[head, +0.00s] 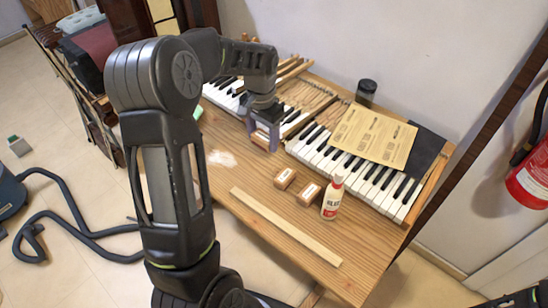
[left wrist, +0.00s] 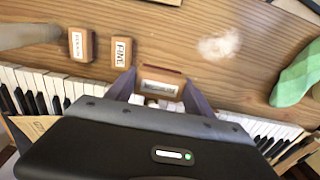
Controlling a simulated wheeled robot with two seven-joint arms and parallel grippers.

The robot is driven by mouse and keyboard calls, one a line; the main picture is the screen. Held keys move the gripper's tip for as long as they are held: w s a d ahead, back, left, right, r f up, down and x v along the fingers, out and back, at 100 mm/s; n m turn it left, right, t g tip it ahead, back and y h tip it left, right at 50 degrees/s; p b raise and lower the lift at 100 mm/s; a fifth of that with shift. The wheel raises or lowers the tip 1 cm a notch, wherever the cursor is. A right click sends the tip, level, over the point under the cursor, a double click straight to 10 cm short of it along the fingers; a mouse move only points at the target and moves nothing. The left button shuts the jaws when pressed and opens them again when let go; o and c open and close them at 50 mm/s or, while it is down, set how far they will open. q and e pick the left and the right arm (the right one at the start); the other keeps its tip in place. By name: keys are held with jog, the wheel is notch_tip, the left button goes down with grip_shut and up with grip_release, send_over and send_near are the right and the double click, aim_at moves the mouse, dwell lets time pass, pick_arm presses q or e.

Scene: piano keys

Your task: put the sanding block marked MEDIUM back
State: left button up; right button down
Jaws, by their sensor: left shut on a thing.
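My left gripper (head: 262,138) is shut on a wooden sanding block (head: 264,136) with a pale label, near the keyboard's front edge. In the left wrist view the held block (left wrist: 160,82) sits between the two fingers; its label is too small to read surely. I cannot tell if it touches the bench. Two similar blocks stand on the bench: one marked FINE (left wrist: 123,50), also in the head view (head: 285,178), and another (left wrist: 81,45) beside it, also in the head view (head: 308,193), its label unclear. My right gripper does not show.
A glue bottle (head: 332,198) stands beside the blocks. A wooden strip (head: 285,226) lies along the bench front. Piano keys (head: 330,155) run behind, with a paper sheet (head: 372,135) on them and a dark jar (head: 366,92) behind. White powder (left wrist: 219,45) and green cloth (left wrist: 297,75) lie nearby.

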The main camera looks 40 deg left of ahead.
pick_arm(q)
jog(key=shift+s+d+r, duration=0.15)
jog(key=shift+s+d, duration=0.05)
jog(key=shift+d, duration=0.05)
jog(key=p, duration=0.1)
send_over(264, 168)
notch_tip(264, 168, down, 6)
jog(key=shift+f, duration=0.25)
jog(key=shift+s, duration=0.1)
notch_tip(264, 168, down, 3)
jog(key=shift+f+p, duration=0.1)
jog(key=shift+p, duration=0.3)
jog(key=shift+f, duration=0.25)
